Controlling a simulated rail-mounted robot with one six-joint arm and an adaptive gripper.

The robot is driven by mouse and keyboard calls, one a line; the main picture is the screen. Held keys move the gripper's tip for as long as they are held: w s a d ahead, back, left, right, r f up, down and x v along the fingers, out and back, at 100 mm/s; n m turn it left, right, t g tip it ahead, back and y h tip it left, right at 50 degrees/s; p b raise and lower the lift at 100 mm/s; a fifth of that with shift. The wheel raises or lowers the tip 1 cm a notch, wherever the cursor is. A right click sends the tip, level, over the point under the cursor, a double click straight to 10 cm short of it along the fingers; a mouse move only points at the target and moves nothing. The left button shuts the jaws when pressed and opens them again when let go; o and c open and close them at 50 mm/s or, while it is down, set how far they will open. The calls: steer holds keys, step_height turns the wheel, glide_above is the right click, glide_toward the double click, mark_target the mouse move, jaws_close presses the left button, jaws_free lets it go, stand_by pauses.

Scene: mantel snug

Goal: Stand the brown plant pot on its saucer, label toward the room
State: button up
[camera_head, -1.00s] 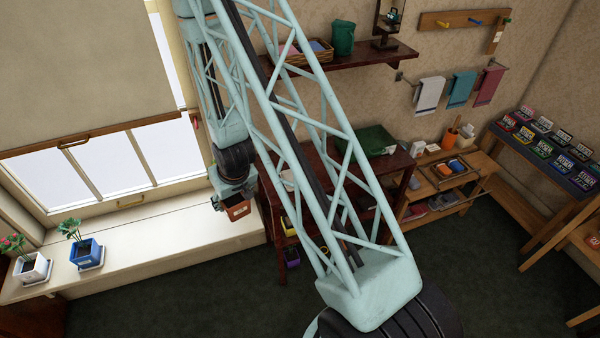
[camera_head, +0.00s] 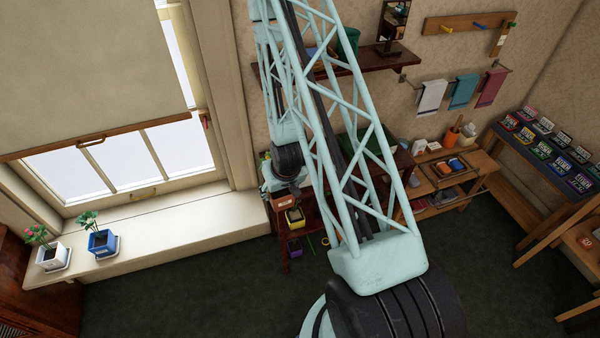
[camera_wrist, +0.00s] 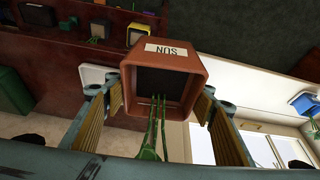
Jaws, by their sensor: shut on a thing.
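The brown plant pot (camera_head: 285,204) is held in the air by my gripper (camera_head: 283,190), in front of the dark red shelf unit. In the wrist view the pot (camera_wrist: 164,58) sits between the two fingers of my gripper (camera_wrist: 160,96), which is shut on it. Its white label reads SUN, upside down in that view. Green stems (camera_wrist: 152,135) come out of the pot toward the wrist camera. In the head view the label side faces the camera. A white flat dish-like thing (camera_wrist: 94,75) lies on the red surface behind the pot; I cannot tell whether it is the saucer.
A blue pot (camera_head: 100,243) and a white pot (camera_head: 52,257) stand on saucers at the left of the window sill (camera_head: 185,233); the sill's right part is bare. A yellow pot (camera_head: 295,218) is on the red unit. A wall shelf (camera_head: 335,62) hangs above.

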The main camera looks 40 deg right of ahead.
steer(key=shift+m, duration=0.5)
steer(key=shift+s+d+r+p, duration=0.25)
steer(key=shift+s+d+p, duration=0.35)
steer(key=shift+s, duration=0.1)
steer(key=shift+s+d+r+p, duration=0.3)
steer(key=shift+s+d+p, duration=0.15)
steer(key=shift+s+d, duration=0.25)
steer(key=shift+s+d+r+p, duration=0.25)
steer(key=shift+s+d+p, duration=0.3)
steer(key=shift+s, duration=0.2)
steer(key=shift+w+d+f+b, duration=0.2)
steer(key=shift+w+d+b, duration=0.35)
steer(key=shift+b, duration=2.35)
steer(key=shift+w+d+b, duration=0.35)
steer(key=shift+d+b, duration=0.05)
steer(key=shift+b, duration=2.6)
steer(key=w+d, duration=0.3)
steer(key=w+d+p, duration=0.1)
steer(key=w+d, duration=0.1)
steer(key=d, duration=0.1)
steer(key=w+d+f, duration=0.1)
steer(key=w+d, duration=0.2)
steer(key=d, duration=0.1)
steer(key=shift+w, duration=0.35)
steer(key=shift+f, duration=0.15)
steer(key=shift+f, duration=1.65)
steer(key=shift+f, duration=0.2)
